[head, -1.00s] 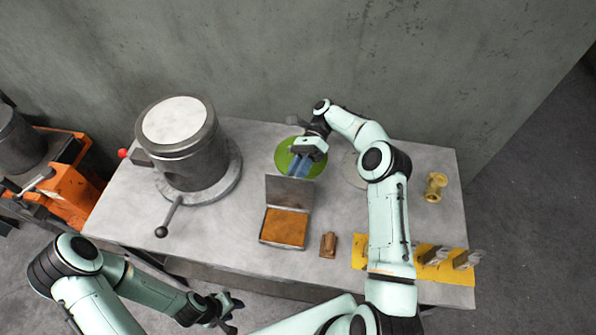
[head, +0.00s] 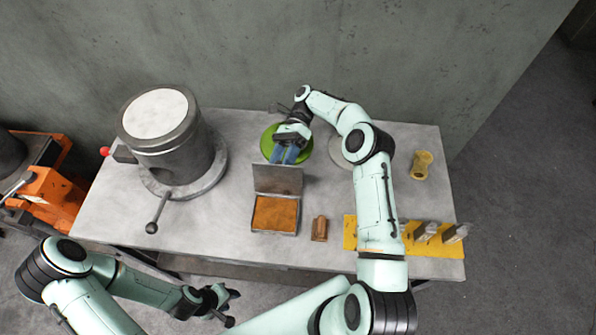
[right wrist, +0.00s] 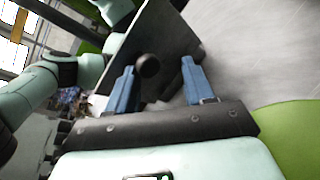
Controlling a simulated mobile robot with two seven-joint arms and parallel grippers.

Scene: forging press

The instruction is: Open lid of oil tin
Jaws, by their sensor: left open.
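The oil tin (head: 274,233) is a shallow grey box with an orange-brown inside, near the table's front middle. Its lid (head: 278,180) stands raised at the back edge, clear of the opening. My right gripper (head: 286,154) is behind the lid, over a green disc. In the right wrist view, its two blue fingers (right wrist: 160,85) are apart, with the grey lid plate (right wrist: 172,45) beyond them. A dark round knob (right wrist: 148,65) shows between the fingers, nearer the left one; contact is unclear. My left gripper (head: 226,299) is open and empty in front of the table.
A large grey cylinder (head: 178,160) with a lever stands at the table's left. A small brown block (head: 319,229) lies right of the tin. A green disc (head: 303,155), a brass piece (head: 421,165) and a yellow rack (head: 440,241) are also on the table.

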